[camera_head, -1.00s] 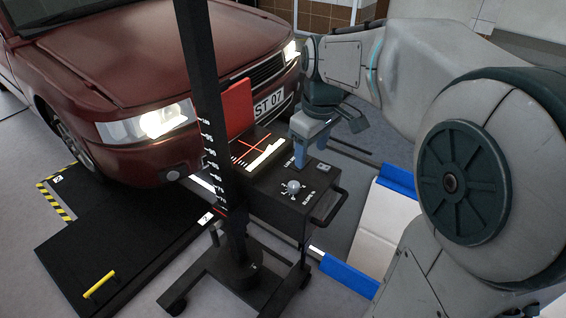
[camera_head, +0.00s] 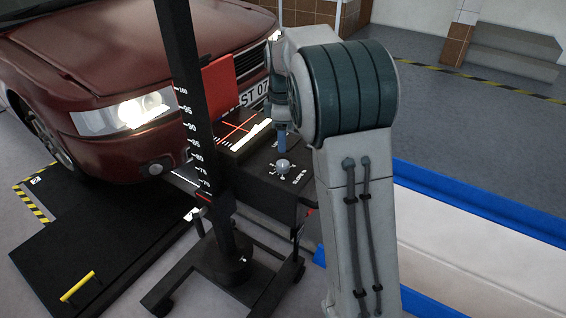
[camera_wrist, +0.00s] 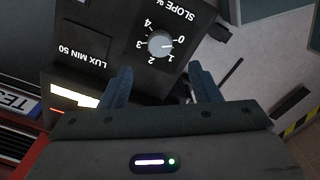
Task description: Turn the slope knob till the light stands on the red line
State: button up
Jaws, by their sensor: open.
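The slope knob (camera_head: 283,165) is a small pale round knob on top of the black tester box. In the wrist view, the knob (camera_wrist: 160,44) is ringed by numbers from 0 to 4 under the word SLOPE. My gripper (camera_wrist: 159,76) is open, its two blue fingers apart, with the knob ahead of the gap and nothing between them. In the head view its blue end shows just behind the knob, mostly hidden by my arm. The red line (camera_head: 236,127) is on the box's screen, with a bright light patch (camera_head: 257,131) beside it. The patch (camera_wrist: 74,96) is partly cut off in the wrist view.
A black scaled post (camera_head: 192,110) on a wheeled stand rises left of the box. A red car (camera_head: 90,60) with a lit headlamp stands behind. A black handle (camera_wrist: 219,31) sits near the knob. Blue-edged pale ramps (camera_head: 470,230) lie to the right.

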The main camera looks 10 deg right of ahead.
aim_at(283, 163)
notch_tip(283, 163, down, 9)
jog(key=shift+r+b, duration=0.1)
jog(key=shift+b, duration=0.65)
jog(key=c, duration=1)
